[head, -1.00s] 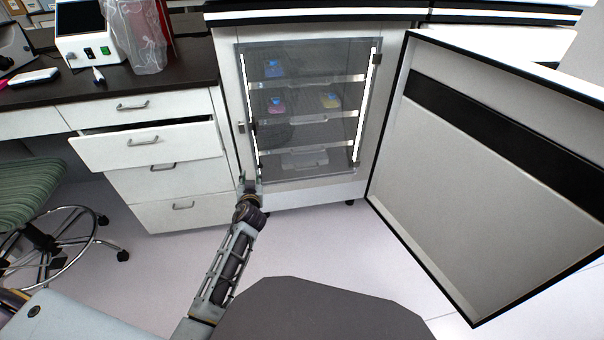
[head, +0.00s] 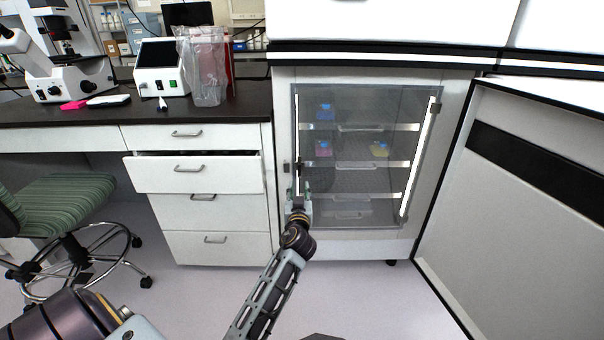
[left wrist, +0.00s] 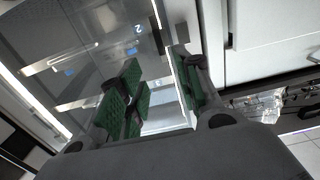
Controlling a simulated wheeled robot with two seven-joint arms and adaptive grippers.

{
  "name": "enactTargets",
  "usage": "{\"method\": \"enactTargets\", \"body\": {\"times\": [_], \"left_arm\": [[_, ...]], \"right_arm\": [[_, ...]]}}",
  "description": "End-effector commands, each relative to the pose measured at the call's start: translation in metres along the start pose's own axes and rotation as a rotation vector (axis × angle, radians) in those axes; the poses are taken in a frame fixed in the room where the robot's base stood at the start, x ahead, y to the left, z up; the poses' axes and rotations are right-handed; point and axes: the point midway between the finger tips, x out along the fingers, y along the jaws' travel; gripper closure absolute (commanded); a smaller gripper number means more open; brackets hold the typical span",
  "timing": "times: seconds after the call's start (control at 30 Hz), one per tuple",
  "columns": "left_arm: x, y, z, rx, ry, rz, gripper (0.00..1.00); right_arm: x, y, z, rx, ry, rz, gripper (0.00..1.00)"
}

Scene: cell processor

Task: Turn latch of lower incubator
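The lower incubator (head: 284,225) has its glass inner door (head: 372,140) closed. A small dark latch (head: 298,167) sits on the left edge of this door. My left gripper (head: 299,190) is just below the latch in the head view, with its fingers pointing up toward it. A small dark piece (left wrist: 181,33), apparently the latch, lies beyond the fingertips at the door edge. I cannot tell whether a finger touches the door. My right gripper is not in view.
The incubator's outer door (head: 540,210) stands wide open at the right. Drawers (head: 215,215) stand to the left, with one drawer (head: 195,175) partly pulled out. A green stool (head: 70,205) is farther left. Shelves behind the glass hold several small coloured items.

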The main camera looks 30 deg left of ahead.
Motion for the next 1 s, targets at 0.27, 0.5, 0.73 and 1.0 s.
{"method": "enactTargets", "body": {"times": [0.27,0.5,0.73,1.0], "left_arm": [[0.002,0.000,0.000,0.000,0.000,0.001,0.66],[0.013,0.001,0.000,0.001,0.000,0.001,0.66],[0.032,0.000,0.001,0.001,0.000,0.001,0.66],[0.056,0.000,0.001,0.001,0.000,0.001,0.66]], "right_arm": [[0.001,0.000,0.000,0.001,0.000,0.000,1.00],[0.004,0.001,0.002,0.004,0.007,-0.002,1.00],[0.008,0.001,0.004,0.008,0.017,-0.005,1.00],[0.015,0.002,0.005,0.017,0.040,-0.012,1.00]]}}
